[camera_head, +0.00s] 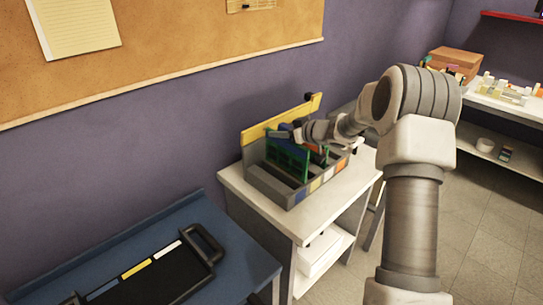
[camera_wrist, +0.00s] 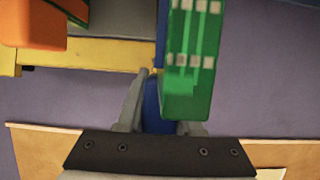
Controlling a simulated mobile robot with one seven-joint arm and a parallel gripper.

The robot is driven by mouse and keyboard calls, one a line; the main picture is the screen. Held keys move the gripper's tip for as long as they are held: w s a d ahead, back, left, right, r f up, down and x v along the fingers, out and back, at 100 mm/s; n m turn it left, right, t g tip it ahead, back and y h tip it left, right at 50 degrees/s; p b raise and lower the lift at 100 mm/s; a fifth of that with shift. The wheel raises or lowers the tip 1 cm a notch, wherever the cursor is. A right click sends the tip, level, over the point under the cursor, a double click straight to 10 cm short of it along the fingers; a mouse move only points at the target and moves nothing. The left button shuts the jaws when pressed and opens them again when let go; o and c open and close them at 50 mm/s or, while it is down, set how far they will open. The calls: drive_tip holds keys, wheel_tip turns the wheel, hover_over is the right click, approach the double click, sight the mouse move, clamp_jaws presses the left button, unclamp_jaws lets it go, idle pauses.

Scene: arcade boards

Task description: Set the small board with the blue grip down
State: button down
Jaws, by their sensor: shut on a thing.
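The small green board (camera_head: 283,161) stands upright at the grey slotted rack in the head view. Its blue grip (camera_head: 279,134) is at its top edge, beside my gripper (camera_head: 299,133). In the wrist view, my gripper (camera_wrist: 160,108) is shut on the blue grip (camera_wrist: 154,112), with a finger on either side. The green board (camera_wrist: 187,95) extends away from the fingers, with pale contacts on its face. The rack (camera_head: 272,187) has a yellow back panel (camera_head: 259,132) and coloured front labels. The board's lower edge is hidden, so I cannot tell whether it rests in a slot.
The rack stands on a white table (camera_head: 233,182). A blue bench (camera_head: 133,240) with a black handled tray (camera_head: 152,278) is at the lower left. A brown box (camera_head: 455,61) and small items are on the far right table. A purple wall is close behind the rack.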

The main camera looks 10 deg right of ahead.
sight(298, 151)
drive_tip(key=a+f, duration=0.1)
drive_tip(key=a+f+b, duration=0.1)
drive_tip(key=a, duration=0.1)
drive_tip(key=shift+s+f, duration=0.2)
drive_tip(key=shift+f, duration=0.1)
wheel_tip(298, 151, down, 4)
drive_tip(key=shift+w+r+b, duration=0.15)
drive_tip(key=shift+r+b, duration=0.1)
drive_tip(key=shift+b, duration=0.3)
drive_tip(key=shift+r, duration=0.1)
drive_tip(key=c, duration=0.6)
unclamp_jaws()
drive_tip(key=shift+o, duration=0.2)
drive_tip(key=shift+d+r, duration=0.1)
drive_tip(key=p+v, duration=0.2)
drive_tip(key=v, duration=1)
